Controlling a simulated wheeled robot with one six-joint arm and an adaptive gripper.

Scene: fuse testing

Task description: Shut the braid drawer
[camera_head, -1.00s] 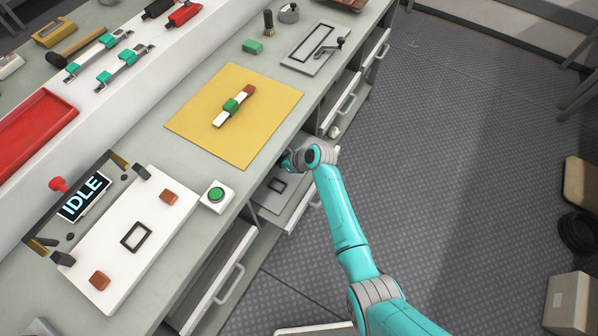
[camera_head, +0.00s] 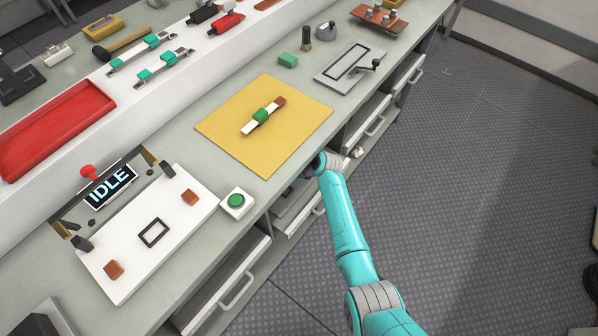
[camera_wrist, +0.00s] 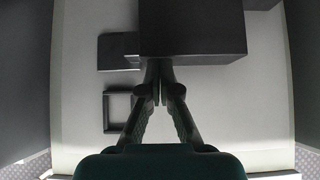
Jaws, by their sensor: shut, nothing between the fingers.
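A drawer (camera_head: 287,208) stands partly open under the bench edge in the head view, beside my arm. Its label is not legible. The wrist view shows the inside of a drawer with a pale floor (camera_wrist: 220,115), a large dark block (camera_wrist: 192,30), a small dark plate (camera_wrist: 115,50) and a dark square frame (camera_wrist: 118,92). My gripper (camera_wrist: 158,92) is shut and empty in the wrist view. Its fingertips point at the dark block; I cannot tell whether they touch it. In the head view my gripper is hidden by the bench edge and my arm.
Another drawer front with a white handle (camera_head: 236,291) is at the lower left; more drawers (camera_head: 370,125) are along the bench to the right. On top are a yellow mat (camera_head: 225,127), a green button (camera_head: 236,201) and a white test board (camera_head: 120,278). The floor at right is clear.

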